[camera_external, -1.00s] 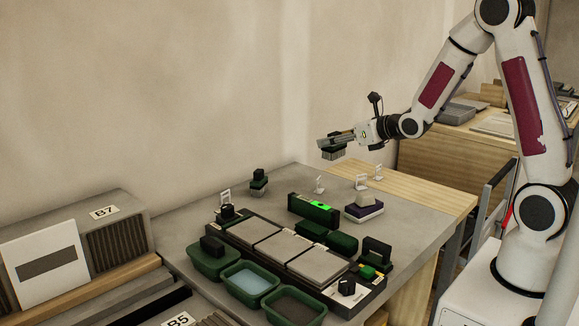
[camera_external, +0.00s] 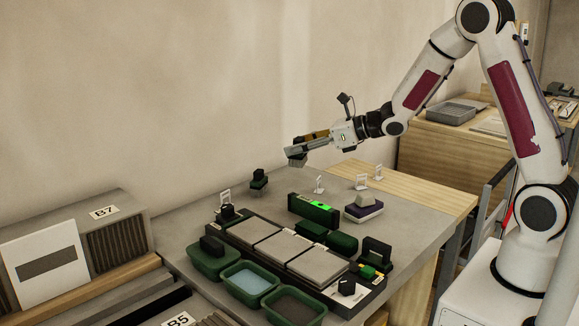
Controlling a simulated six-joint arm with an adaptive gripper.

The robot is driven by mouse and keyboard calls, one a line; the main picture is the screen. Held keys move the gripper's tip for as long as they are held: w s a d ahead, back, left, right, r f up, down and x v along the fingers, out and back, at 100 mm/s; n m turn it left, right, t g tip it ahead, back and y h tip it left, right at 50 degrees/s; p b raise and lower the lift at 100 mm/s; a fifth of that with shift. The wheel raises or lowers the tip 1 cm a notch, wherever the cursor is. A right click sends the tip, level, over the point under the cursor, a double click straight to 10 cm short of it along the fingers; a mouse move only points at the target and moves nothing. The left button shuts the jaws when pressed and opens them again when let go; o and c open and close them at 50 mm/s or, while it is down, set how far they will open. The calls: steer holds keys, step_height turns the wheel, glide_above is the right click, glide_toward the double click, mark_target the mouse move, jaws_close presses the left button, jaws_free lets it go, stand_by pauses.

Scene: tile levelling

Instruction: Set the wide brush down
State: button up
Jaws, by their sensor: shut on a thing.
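My gripper (camera_external: 308,143) is shut on the wide brush (camera_external: 297,154). The brush's grey bristle end points down, and the fingers cover much of its upper part. Gripper and brush are in the air above the back part of the grey worktop (camera_external: 185,230), left of the small white stands.
A green level (camera_external: 313,209), a purple-and-white block (camera_external: 363,208), green blocks (camera_external: 342,242) and a black frame with grey tiles (camera_external: 317,265) fill the middle. Green trays (camera_external: 249,279) sit in front. Some worktop left of the frame is clear.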

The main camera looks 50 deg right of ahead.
steer(key=s+a+n+g+y, duration=0.3)
steer(key=s+a+n, duration=0.1)
steer(key=a, duration=0.3)
steer(key=s+a+n+g+y, duration=0.3)
steer(key=a+n+g, duration=0.1)
steer(key=a, duration=0.2)
steer(key=shift+s+a+f+y, duration=0.15)
steer(key=shift+s+a+y, duration=0.15)
steer(key=shift+s+a, duration=0.05)
steer(key=shift+f, duration=0.1)
steer(key=shift+f, duration=3.05)
steer(key=shift+f, duration=1.9)
steer(key=shift+f, duration=0.15)
